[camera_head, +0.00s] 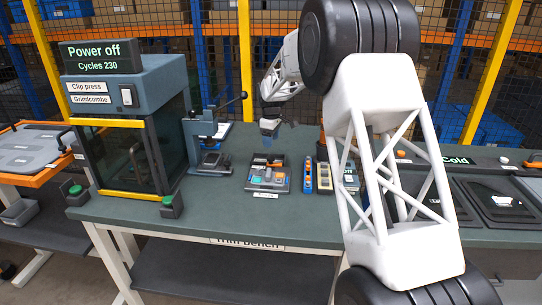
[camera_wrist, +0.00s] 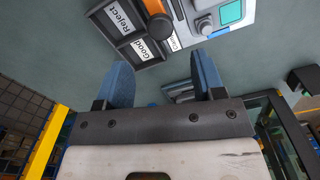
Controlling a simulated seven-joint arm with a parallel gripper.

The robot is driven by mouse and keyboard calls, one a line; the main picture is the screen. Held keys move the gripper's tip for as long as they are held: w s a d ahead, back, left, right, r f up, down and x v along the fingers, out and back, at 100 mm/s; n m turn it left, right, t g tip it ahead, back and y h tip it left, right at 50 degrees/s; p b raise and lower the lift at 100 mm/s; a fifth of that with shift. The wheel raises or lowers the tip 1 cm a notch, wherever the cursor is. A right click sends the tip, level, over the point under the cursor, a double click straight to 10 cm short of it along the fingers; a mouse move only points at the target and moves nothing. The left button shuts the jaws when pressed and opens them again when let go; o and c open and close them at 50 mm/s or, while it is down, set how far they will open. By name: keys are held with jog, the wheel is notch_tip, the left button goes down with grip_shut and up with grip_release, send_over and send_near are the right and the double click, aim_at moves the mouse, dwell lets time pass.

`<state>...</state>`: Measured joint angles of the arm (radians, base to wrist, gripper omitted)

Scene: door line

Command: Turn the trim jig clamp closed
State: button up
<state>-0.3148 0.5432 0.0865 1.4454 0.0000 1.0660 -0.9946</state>
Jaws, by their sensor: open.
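My gripper (camera_head: 269,134) hangs above the rear middle of the bench. In the wrist view its two blue fingers (camera_wrist: 165,85) are apart with nothing held between them. A grey fixture (camera_head: 207,140) with a black-knobbed lever (camera_head: 243,95) stands to its left. The lever slants up to the right. A grey piece (camera_wrist: 180,92) shows low between the fingers, partly hidden. An orange and dark handle-like part (camera_wrist: 158,22) lies beyond the fingertips, cut by the top edge. No readable label marks the trim jig clamp, so I cannot tell which part it is.
A glazed machine (camera_head: 125,135) with a "Power off" sign stands at left. Bins labelled Reject and Good (camera_wrist: 135,32) show in the wrist view. My arm hides the bench's right part.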

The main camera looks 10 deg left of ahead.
aim_at(271, 157)
jog(key=shift+f, duration=3.85)
jog(key=shift+c, duration=0.2)
jog(key=c, duration=0.9)
